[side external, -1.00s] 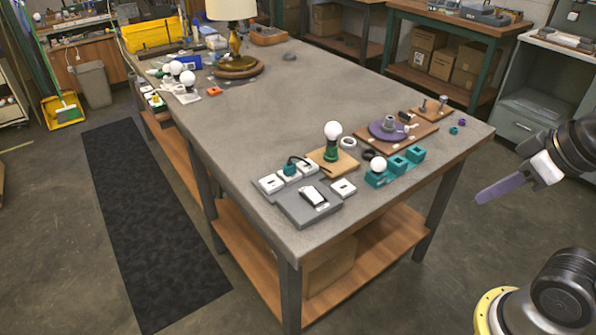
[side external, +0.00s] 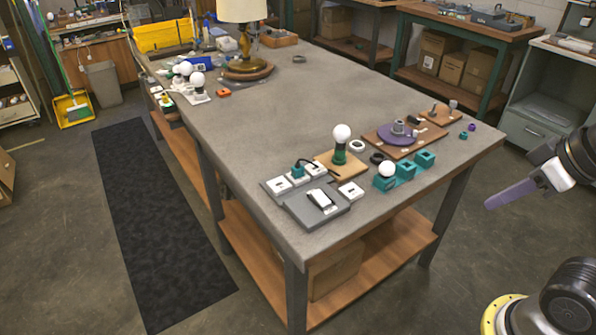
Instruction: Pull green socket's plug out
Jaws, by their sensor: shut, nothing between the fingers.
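The green socket (side external: 340,158) stands upright on a small wooden board (side external: 350,168) near the table's front edge, with a white bulb (side external: 342,132) in its top. A teal plug (side external: 297,171) sits upright in the middle block of a row of white outlet blocks (side external: 278,187), to the left of the board. A dark cable runs from the plug toward the board; its far end is too small to follow. My gripper (side external: 490,204) is off the table's right side, well apart from the plug. Its purple fingers are shut and empty, pointing left.
A grey switch box (side external: 318,206) lies in front of the outlet blocks. A teal holder (side external: 406,171) with a bulb and a purple disc (side external: 397,135) on a board lie to the right. A lamp (side external: 244,40) stands at the back. The table's middle is clear.

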